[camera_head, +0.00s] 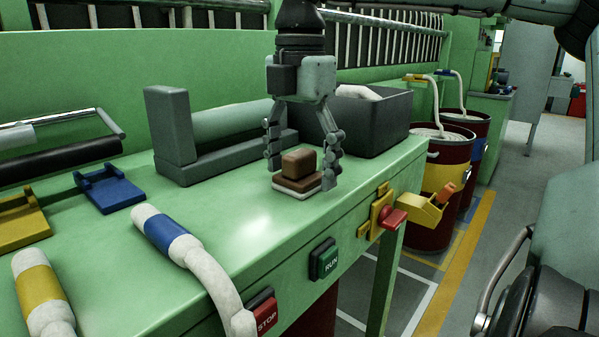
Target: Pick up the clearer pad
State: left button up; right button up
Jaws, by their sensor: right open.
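The clearer pad (298,168) looks like a brown block with a stepped top on a pale base. It lies flat on the green bench top, near the bench's right end. My right gripper (301,172) points straight down over it. Its two fingers are open, one on the left side of the pad and one on the right. Whether the fingers touch the pad cannot be told. My left gripper does not show.
A dark grey bin (380,120) stands just behind the gripper. A grey holder with a pale green roller (222,124) is to the left. Blue (108,188) and yellow brackets lie further left. White hoses (190,262) cross the front edge near the STOP (264,314) and RUN (325,260) buttons.

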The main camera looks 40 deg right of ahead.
aim_at(299, 152)
jog(key=shift+f, duration=0.1)
jog(key=shift+c, duration=0.2)
jog(key=c, duration=1.3)
notch_tip(299, 152, up, 10)
jog(key=shift+r, duration=0.1)
jog(key=shift+c, duration=0.2)
